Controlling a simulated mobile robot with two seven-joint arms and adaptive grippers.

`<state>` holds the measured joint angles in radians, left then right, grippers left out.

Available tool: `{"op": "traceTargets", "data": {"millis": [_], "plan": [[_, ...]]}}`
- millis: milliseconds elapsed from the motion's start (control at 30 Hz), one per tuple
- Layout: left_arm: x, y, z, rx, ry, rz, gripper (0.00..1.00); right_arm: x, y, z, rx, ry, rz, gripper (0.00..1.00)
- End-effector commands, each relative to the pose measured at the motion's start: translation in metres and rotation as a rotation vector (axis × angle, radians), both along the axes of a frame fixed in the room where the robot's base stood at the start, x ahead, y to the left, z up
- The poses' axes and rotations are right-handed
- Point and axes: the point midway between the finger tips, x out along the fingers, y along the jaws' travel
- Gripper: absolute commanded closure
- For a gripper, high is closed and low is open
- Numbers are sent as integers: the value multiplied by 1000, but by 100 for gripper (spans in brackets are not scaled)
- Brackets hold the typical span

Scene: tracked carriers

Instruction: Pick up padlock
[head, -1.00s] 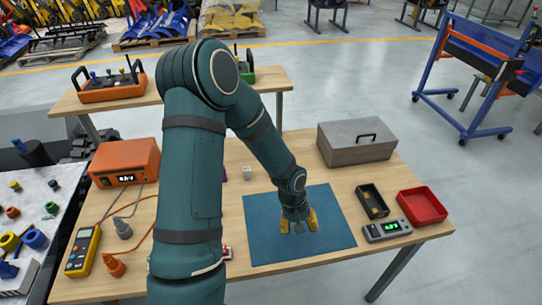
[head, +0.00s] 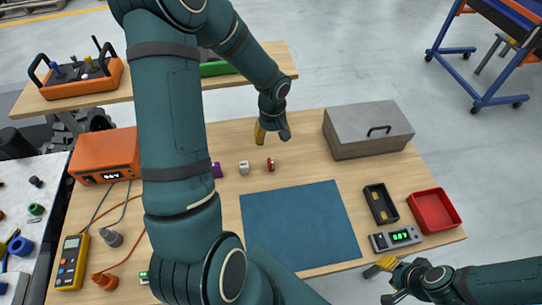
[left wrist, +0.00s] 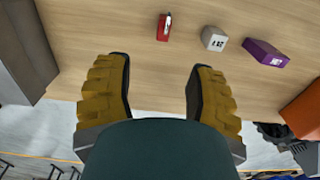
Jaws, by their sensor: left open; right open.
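A small red item (head: 270,164), which looks like the padlock, lies on the wooden table behind the blue mat. In the left wrist view the red item (left wrist: 164,27) lies beyond my fingertips, roughly in line with the gap between them. Its shape is too small to be sure of. My left gripper (head: 268,139) is open and empty, over the far part of the table just behind the red item. Its two yellow fingers stand wide apart in the left wrist view (left wrist: 161,62). My right gripper (head: 386,281) is open and empty at the table's front edge.
A white cube (head: 243,168) and a purple block (head: 217,170) lie left of the red item. A grey metal box (head: 350,132) stands to the right. The blue mat (head: 300,225) is bare.

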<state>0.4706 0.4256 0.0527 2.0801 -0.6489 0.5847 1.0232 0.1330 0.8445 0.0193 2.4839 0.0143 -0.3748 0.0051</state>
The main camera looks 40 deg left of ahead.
Motion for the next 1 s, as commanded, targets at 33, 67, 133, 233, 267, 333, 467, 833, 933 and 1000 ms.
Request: {"op": "traceTargets", "data": {"millis": [33, 67, 133, 233, 267, 333, 467, 833, 933, 1000], "plan": [[-1, 0, -8, -1, 4, 0, 45, 0, 0, -2, -1, 1, -1, 66], [-1, 0, -13, -1, 6, 0, 45, 0, 0, -3, -1, 1, -1, 66], [-2, 0, -27, -1, 6, 0, 45, 0, 0, -5, -1, 1, -1, 66], [-2, 0, -47, -1, 6, -1, 45, 0, 0, -8, -2, 1, -1, 66], [-1, 0, -52, -2, 5, -1, 45, 0, 0, -9, -2, 1, 0, 66], [-1, -1, -64, -3, 5, -1, 45, 0, 0, -11, -2, 0, 0, 66], [-1, 0, -77, -2, 3, -1, 45, 0, 0, -13, -3, 1, 0, 66], [-7, 1, -114, -3, 3, -1, 45, 0, 1, -16, -3, 2, 0, 66], [-6, 1, -127, -2, 3, -1, 45, 0, 1, -18, -3, 2, 1, 66], [-6, 1, -132, -1, 2, -1, 45, -1, 1, -19, -3, 3, 2, 66]]}}
